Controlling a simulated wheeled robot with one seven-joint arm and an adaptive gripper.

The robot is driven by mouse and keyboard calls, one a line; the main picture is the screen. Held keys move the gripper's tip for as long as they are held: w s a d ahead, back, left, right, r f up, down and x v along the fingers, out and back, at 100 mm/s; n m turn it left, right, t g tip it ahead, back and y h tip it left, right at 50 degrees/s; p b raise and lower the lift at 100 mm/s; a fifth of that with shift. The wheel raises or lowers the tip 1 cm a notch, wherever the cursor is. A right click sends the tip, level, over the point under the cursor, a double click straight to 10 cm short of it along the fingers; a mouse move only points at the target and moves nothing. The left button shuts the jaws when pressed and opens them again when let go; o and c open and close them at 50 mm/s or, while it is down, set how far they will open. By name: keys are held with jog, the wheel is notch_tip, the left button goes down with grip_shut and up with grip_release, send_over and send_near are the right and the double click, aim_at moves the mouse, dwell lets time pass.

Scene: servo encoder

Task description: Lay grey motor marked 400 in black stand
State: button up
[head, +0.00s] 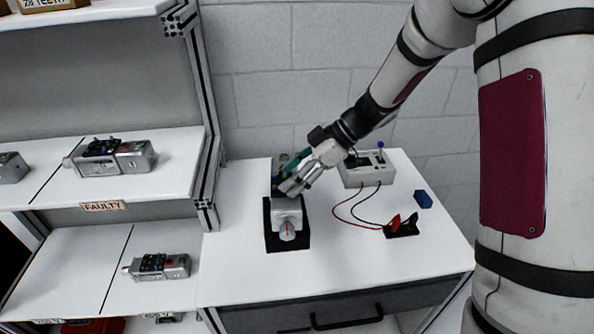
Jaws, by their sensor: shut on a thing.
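A grey motor (287,214) with a round front end lies in or just over the black stand (303,240) on the white bench top. Its long axis runs away from me, with the round end towards me. My gripper (291,188) comes in from the upper right and is shut on the motor, behind its front block. The fingers cover part of the motor's middle. Its rear part, with dark and greenish pieces, shows behind the fingers. I cannot read a marking on the motor, nor tell whether it rests fully on the stand.
A pale box (352,178) with a blue-tipped lever stands behind on the right. Red and black wires run from it to clips (402,227). A blue block (423,199) lies at the right. Shelves on the left hold other grey motors (135,157), one shelf labelled FAULTY (102,206).

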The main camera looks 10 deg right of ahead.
jog(key=shift+s+a+r+n+g, duration=0.15)
jog(key=shift+s+r+n+g, duration=0.15)
jog(key=shift+n, duration=0.1)
jog(key=shift+f+b, duration=0.8)
jog(key=shift+f, duration=0.7)
jog(key=shift+s+p, duration=0.1)
jog(key=shift+p, duration=0.25)
dwell(0.4)
jog(key=shift+f, duration=1.3)
dwell(0.8)
jog(key=o, duration=1.8)
jog(key=shift+c, duration=0.2)
jog(key=shift+f, duration=0.15)
